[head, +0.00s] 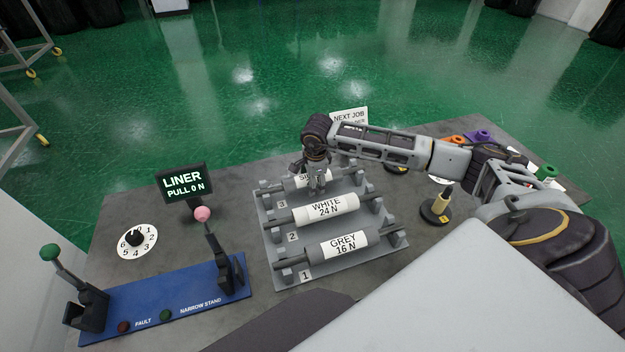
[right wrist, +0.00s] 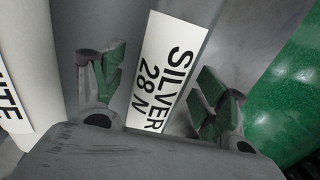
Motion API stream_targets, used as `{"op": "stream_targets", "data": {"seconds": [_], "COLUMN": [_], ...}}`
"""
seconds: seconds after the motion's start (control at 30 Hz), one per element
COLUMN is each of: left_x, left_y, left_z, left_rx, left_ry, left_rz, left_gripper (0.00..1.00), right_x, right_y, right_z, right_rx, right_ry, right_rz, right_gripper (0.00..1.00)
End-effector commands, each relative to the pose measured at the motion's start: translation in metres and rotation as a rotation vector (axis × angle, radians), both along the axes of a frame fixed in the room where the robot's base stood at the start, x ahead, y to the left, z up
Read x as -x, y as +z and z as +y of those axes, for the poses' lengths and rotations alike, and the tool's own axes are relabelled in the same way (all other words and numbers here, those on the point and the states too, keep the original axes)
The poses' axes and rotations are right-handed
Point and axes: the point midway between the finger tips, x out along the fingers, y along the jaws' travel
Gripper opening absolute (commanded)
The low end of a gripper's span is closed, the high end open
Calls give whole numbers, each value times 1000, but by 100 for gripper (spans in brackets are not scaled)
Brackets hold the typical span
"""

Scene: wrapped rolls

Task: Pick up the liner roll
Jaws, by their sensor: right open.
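Three rolls lie across a grey rack (head: 273,235) with numbered rows. The silver roll (head: 303,178), in row 3 at the back, is partly hidden by my right gripper. The white roll (head: 326,209) marked 24 N is in row 2, and the grey roll (head: 345,245) marked 16 N is in row 1. No roll label reads liner. My right gripper (head: 318,190) points down at the silver roll. In the right wrist view its open green-padded fingers (right wrist: 160,92) stand either side of the label "SILVER 28 N" (right wrist: 172,72). I cannot tell whether they touch. My left gripper is out of view.
A display (head: 182,183) reads "LINER PULL 0 N". A blue panel (head: 190,297) carries two levers, one pink-knobbed, one green-knobbed. A numbered dial (head: 137,239) lies at left. A post on a black base (head: 438,210) and small coloured spools (head: 480,137) stand at right.

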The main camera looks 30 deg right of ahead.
Motion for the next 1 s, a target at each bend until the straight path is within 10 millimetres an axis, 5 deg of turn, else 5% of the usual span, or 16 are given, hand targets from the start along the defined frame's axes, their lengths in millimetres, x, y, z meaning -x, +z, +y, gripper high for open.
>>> {"op": "stream_targets", "data": {"seconds": [0.47,1.0], "left_x": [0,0], "left_y": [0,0], "left_z": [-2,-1], "left_rx": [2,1], "left_ry": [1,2], "left_rz": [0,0], "left_gripper": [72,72], "right_x": [-1,-1], "right_y": [-1,-1], "right_z": [0,0], "right_rx": [0,0], "right_ry": [0,0], "right_rz": [-1,-1], "right_gripper": [73,5]}}
